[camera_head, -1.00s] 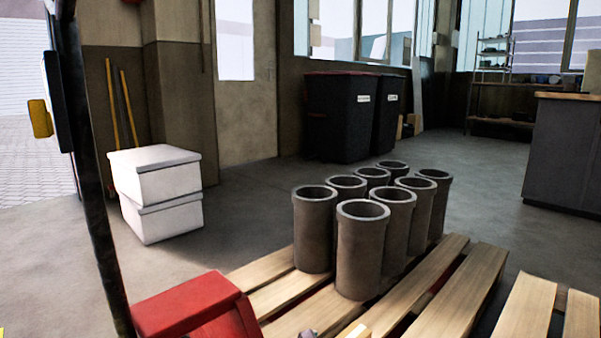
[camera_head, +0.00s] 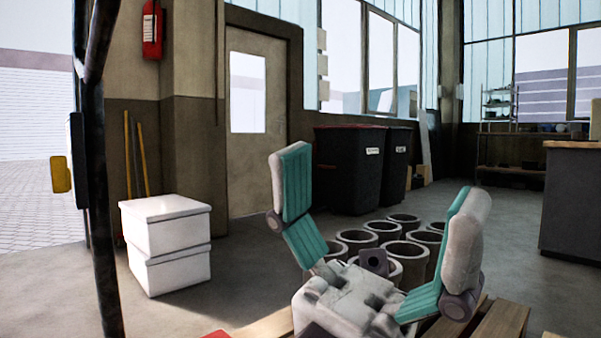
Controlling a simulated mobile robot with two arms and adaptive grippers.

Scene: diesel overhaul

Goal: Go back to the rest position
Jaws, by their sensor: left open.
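My left gripper (camera_head: 372,222) fills the lower middle of the head view. Its two teal-padded fingers are spread wide apart with nothing between them. It points up and away from me, in front of several grey-brown cylinder liners (camera_head: 404,220) that stand upright on a wooden pallet (camera_head: 500,322). The gripper hides the lower parts of the nearer liners and much of the pallet. My right gripper is not in view.
Two stacked white boxes (camera_head: 165,229) stand on the floor at left, beside a dark upright post (camera_head: 104,220). Dark bins (camera_head: 348,170) stand by the back wall. A dark counter (camera_head: 572,205) is at right. Floor between boxes and bins is clear.

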